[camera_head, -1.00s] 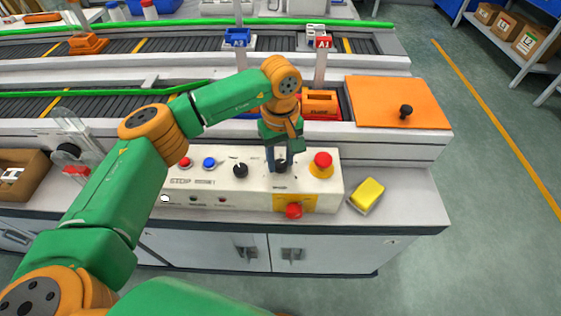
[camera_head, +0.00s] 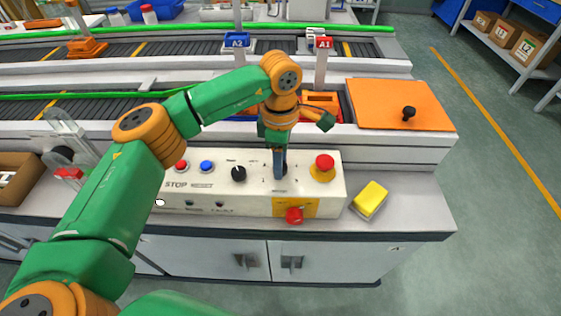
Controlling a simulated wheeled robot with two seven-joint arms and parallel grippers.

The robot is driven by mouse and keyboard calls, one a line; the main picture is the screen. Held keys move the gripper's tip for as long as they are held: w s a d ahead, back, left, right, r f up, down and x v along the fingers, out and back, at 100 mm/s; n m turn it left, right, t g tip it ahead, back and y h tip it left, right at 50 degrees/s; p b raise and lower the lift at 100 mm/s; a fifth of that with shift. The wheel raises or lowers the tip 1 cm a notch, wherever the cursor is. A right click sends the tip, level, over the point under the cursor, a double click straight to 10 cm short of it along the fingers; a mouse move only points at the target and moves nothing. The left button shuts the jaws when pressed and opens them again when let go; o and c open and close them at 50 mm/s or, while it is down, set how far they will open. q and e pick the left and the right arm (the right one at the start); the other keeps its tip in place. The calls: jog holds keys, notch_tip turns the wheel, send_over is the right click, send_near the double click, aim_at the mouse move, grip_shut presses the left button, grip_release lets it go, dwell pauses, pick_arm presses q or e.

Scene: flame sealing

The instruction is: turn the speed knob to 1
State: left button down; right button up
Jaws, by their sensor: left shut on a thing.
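The white control panel (camera_head: 225,190) lies on the bench's front part. My left gripper (camera_head: 280,172) points down at the panel and is shut on the right black knob, which its fingers mostly hide; I take this to be the speed knob, but its marks are too small to read. Another black knob (camera_head: 238,174) stands to the left, apart from the gripper. My right gripper is not in view.
A red emergency button (camera_head: 324,163) stands close to the right of my gripper. A red knob (camera_head: 294,215) sits on the panel's front yellow plate. A yellow block (camera_head: 371,198) lies at right. An orange lid (camera_head: 398,103) is behind.

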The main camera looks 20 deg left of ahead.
pick_arm(q)
jog(key=n, duration=0.6)
jog(key=shift+b, duration=0.4)
jog(key=n, duration=0.6)
jog(key=shift+n+b, duration=0.3)
jog(key=shift+b, duration=0.05)
jog(key=n, duration=0.6)
jog(key=shift+b, duration=0.4)
jog(key=n, duration=0.5)
jog(key=shift+n+b, duration=0.3)
jog(key=shift+n, duration=0.2)
jog(key=shift+c, duration=2.2)
grip_release()
notch_tip(320, 180, up, 7)
jog(key=shift+r, duration=0.1)
